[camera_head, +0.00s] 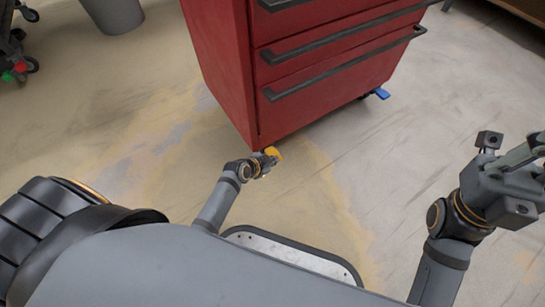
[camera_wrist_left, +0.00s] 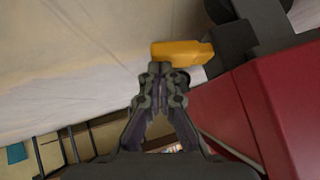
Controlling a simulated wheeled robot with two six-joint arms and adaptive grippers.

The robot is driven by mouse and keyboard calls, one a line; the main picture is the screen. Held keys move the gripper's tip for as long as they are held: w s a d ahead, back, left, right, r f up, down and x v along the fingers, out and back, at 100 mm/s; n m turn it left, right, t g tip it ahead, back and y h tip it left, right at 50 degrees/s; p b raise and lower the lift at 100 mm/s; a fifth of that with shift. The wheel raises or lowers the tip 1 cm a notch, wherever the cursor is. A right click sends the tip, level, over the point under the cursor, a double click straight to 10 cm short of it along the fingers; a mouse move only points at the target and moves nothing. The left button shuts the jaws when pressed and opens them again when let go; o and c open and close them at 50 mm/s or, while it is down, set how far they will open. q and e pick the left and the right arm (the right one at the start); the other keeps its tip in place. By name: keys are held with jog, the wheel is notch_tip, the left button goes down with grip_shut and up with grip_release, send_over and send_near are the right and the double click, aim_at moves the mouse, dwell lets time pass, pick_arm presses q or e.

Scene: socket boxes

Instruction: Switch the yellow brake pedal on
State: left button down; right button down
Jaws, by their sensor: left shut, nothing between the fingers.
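The yellow brake pedal (camera_head: 272,152) shows at the lower front corner of the red tool cabinet (camera_head: 228,72) in the head view. It also shows in the left wrist view (camera_wrist_left: 182,52), just beyond my left fingertips. My left gripper (camera_head: 266,163) is low by this corner, its fingers shut with nothing between them. In the left wrist view the fingertips (camera_wrist_left: 160,68) are right at the pedal's near edge; I cannot tell whether they touch. My right gripper (camera_head: 520,165) is raised at the right, away from the cabinet, its fingers partly cut off by the picture's edge.
A blue pedal (camera_head: 381,94) sticks out at the cabinet's other lower corner. A dark caster (camera_wrist_left: 236,42) is beside the yellow pedal. A grey bin (camera_head: 114,14) and a wheeled stand (camera_head: 18,48) are at the back left. The floor left of the cabinet is clear.

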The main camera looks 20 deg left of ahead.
pick_arm(q)
jog(key=shift+f+t+y, duration=0.3)
jog(key=shift+f, duration=0.15)
jog(key=shift+r+p, duration=0.85)
jog(key=shift+p, duration=0.05)
